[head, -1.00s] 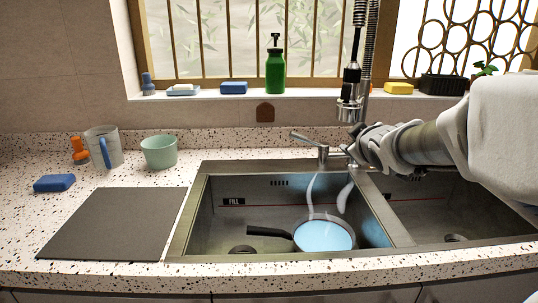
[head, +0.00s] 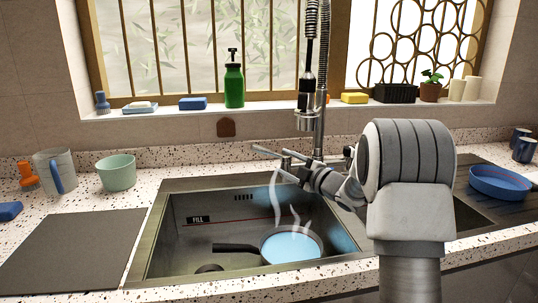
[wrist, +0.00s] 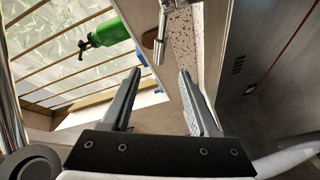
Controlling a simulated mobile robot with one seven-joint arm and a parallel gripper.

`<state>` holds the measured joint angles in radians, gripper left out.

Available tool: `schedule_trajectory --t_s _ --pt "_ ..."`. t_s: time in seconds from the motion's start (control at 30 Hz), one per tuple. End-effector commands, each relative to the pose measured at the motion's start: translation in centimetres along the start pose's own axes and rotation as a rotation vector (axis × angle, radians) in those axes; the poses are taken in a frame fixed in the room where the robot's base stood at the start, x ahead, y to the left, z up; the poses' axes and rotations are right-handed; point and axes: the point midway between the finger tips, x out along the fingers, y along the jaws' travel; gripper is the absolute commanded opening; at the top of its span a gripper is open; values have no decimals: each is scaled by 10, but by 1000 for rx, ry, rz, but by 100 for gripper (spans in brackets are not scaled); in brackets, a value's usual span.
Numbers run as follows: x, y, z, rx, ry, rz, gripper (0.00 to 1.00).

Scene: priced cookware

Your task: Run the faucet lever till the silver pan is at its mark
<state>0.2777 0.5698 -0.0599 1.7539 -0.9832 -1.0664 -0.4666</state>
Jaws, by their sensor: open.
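The pan (head: 265,254) sits in the left sink basin in the head view, with a dark handle pointing left and light blue liquid inside. Pale wisps rise above it. A red line with a FILL label (head: 198,220) runs along the basin's back wall. My gripper (head: 272,165) is at the faucet base behind the basin, where it partly hides the lever. In the wrist view my gripper (wrist: 161,72) is open, with a chrome part that looks like the faucet lever (wrist: 163,32) just beyond and between the fingertips. I cannot tell whether they touch.
The tall faucet spray head (head: 305,120) hangs above my gripper. A green bottle (head: 234,84) and sponges stand on the sill. A mug (head: 55,170), green bowl (head: 116,172) and dark mat (head: 72,250) are at left. A blue pan (head: 498,183) is at right.

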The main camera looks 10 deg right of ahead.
Motion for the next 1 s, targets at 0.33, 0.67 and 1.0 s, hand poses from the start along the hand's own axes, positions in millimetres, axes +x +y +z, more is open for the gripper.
schedule_trajectory --t_s 0.33,0.67,1.0 --pt "50 1 -2 2 1 -2 61" --pt "100 2 -2 1 0 -2 61" --pt "147 2 -2 2 -1 -1 61"
